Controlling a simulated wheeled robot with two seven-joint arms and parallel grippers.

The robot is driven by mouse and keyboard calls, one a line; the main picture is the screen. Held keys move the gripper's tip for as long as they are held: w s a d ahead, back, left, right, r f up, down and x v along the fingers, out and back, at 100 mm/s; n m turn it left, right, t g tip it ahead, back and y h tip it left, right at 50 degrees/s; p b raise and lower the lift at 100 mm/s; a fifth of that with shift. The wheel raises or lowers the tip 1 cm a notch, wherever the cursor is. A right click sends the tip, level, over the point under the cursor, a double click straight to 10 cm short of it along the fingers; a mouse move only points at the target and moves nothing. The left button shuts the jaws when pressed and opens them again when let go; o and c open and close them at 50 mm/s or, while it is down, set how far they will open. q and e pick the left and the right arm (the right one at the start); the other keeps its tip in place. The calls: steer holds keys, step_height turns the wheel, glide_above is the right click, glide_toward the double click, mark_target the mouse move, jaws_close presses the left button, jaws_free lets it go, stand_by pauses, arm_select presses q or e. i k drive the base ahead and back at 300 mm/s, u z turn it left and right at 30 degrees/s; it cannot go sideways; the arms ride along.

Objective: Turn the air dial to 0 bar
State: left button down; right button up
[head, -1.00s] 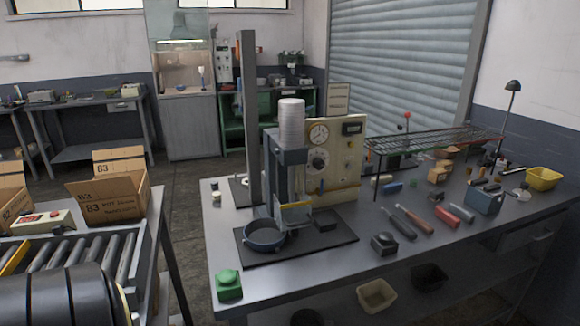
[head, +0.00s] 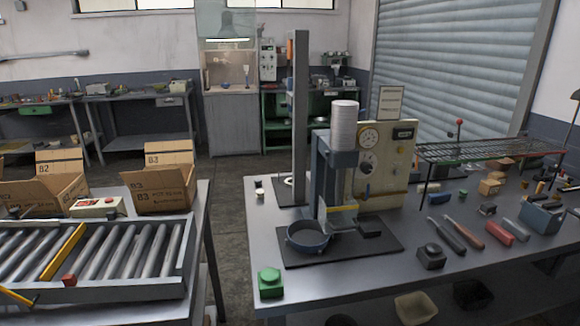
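A beige control panel (head: 396,160) stands upright on the workbench, behind the blue press (head: 334,180). A round white gauge (head: 368,138) sits at its upper left. Below the gauge is a dark round dial (head: 367,168) on a lighter plate; its marks are too small to read. A small dark display (head: 404,133) is at the panel's upper right, and a small yellow part (head: 366,190) is below the dial. The press partly hides the panel's left edge. Neither of my grippers is in view.
The workbench (head: 270,237) holds a green button box (head: 270,283), a black button box (head: 431,256), several hand tools and a wire rack (head: 490,150). At left are a roller conveyor (head: 140,252) and cardboard boxes (head: 165,190). A floor gap separates conveyor and bench.

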mark_target(366, 168)
steer(key=u, duration=0.15)
steer(key=i, duration=1)
